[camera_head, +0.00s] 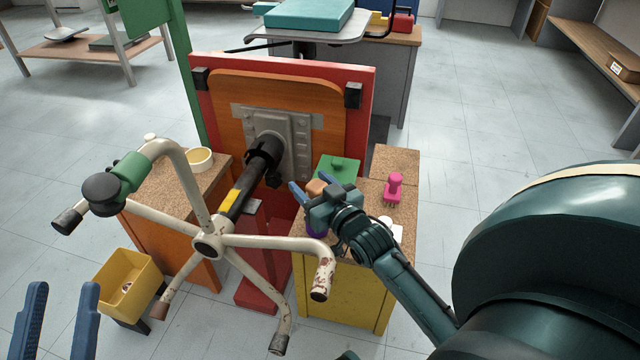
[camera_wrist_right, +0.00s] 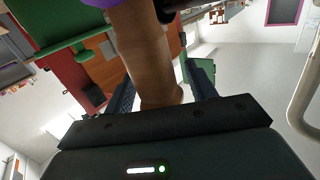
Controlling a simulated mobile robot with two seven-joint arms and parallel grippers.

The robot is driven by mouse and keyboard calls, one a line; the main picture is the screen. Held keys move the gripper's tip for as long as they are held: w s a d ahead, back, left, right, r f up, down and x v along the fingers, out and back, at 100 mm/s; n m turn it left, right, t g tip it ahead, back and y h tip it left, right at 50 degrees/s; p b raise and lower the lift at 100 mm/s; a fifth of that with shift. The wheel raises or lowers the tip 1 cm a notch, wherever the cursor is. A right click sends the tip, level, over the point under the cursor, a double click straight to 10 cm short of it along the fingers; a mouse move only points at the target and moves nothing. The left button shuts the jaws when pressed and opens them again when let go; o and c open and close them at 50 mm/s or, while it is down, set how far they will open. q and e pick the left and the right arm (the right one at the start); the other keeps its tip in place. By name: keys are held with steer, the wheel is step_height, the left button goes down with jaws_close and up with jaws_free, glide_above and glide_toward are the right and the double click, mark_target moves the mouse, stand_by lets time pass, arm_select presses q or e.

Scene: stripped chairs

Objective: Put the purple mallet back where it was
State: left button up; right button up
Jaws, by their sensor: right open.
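The purple mallet stands on the yellow cabinet's cork top, its purple head (camera_head: 316,228) low and partly hidden by my right gripper. Its brown handle (camera_head: 316,187) points up. In the right wrist view the wooden handle (camera_wrist_right: 145,55) runs between the fingers towards the palm, with a bit of purple at the top edge. My right gripper (camera_head: 312,193) is open around the handle; it also shows in the right wrist view (camera_wrist_right: 162,80). A gap shows between handle and right finger there. My left gripper (camera_head: 64,288) is open and empty at the lower left, above the floor.
A pink stamp-like object (camera_head: 394,188) and a green lidded item (camera_head: 338,168) are near the mallet. A white item (camera_head: 392,228) sits beside my right wrist. A stripped chair base (camera_head: 208,243) stands out to the left. A yellow bin (camera_head: 128,285) and white bowl (camera_head: 199,159) are farther left.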

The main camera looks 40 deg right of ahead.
arm_select(q)
steer(key=f+y+p, duration=0.1)
steer(key=p, duration=0.1)
steer(key=s+f+n+g+y+p, duration=0.1)
steer(key=shift+f+p, duration=0.25)
steer(key=shift+p, duration=0.15)
arm_select(e)
steer(key=s, duration=1.2)
steer(key=shift+a+r, duration=0.2)
steer(key=shift+r, duration=0.15)
